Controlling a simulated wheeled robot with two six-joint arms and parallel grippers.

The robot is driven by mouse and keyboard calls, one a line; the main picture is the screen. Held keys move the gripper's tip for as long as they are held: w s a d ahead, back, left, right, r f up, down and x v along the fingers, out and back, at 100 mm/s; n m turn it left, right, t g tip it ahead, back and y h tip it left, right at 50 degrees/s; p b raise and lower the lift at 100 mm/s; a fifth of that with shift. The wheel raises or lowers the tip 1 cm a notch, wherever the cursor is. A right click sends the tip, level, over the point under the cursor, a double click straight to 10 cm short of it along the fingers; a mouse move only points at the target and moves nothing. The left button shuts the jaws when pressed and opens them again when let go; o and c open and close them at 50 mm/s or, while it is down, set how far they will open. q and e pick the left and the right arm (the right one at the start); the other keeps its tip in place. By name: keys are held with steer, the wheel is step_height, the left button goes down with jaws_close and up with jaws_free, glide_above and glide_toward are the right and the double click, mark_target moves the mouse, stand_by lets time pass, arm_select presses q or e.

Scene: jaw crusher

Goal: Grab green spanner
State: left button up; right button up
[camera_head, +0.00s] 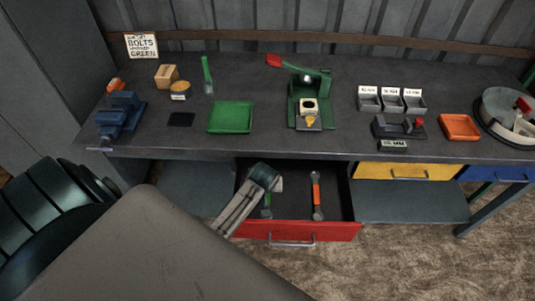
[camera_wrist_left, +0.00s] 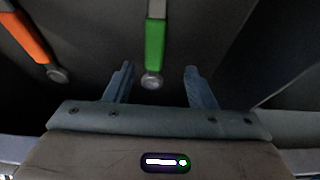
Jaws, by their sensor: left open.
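The green spanner (camera_head: 267,206) lies in the open red drawer, partly hidden by my left arm. In the left wrist view the green spanner (camera_wrist_left: 155,42) shows its green handle, with its round grey end between the fingertips. My left gripper (camera_wrist_left: 158,70) is open, with one finger on each side of that end and no visible contact. I cannot tell how far above the spanner it is. In the head view my left gripper (camera_head: 277,184) is over the drawer and mostly hidden by its wrist. My right gripper is not in view.
An orange spanner (camera_head: 316,190) lies in the same drawer, to the right; the red drawer front (camera_head: 310,232) stands at the near edge. The workbench (camera_head: 270,148) is above and behind it. A green tray (camera_head: 231,117) and a blue vise (camera_head: 120,112) stand on the bench.

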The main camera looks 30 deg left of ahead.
arm_select(q)
steer(key=shift+w+f, duration=0.4)
steer(key=shift+f, duration=0.15)
steer(key=shift+d+p+x, duration=0.2)
steer(key=shift+p+x, duration=0.6)
steer(key=shift+x, duration=1.45)
steer(key=shift+f, duration=0.1)
jaws_close()
